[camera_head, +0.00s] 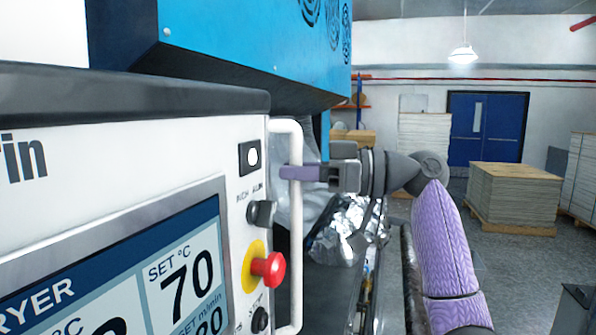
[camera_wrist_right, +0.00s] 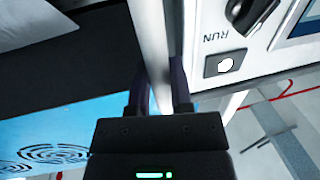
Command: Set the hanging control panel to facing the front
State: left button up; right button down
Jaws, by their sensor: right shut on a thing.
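The hanging control panel (camera_head: 110,155) fills the left of the head view, close to me. It is a white box with a dark top edge, a screen (camera_head: 150,270), a red emergency button (camera_head: 268,268) and black knobs. A white vertical bar handle (camera_head: 296,230) runs along its right edge. My right gripper (camera_head: 290,172) is shut around the upper part of this handle. In the right wrist view the handle (camera_wrist_right: 148,40) passes between the two dark fingers, beside the panel face with its RUN label. My left gripper is not in view.
A blue machine housing (camera_head: 250,45) stands above and behind the panel. Shiny foil-like material (camera_head: 345,230) lies behind the handle. Stacked boards on a pallet (camera_head: 512,195) and a blue door (camera_head: 487,128) are farther back. Grey floor at the right is open.

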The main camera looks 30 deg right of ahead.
jog(key=shift+a+f, duration=0.1)
jog(key=shift+f, duration=0.15)
jog(key=c, duration=0.8)
grip_release()
jog(key=shift+o, duration=1.2)
jog(key=shift+a+r, duration=0.1)
jog(key=shift+a, duration=0.05)
jog(key=b+v, duration=0.3)
jog(key=v, duration=0.7)
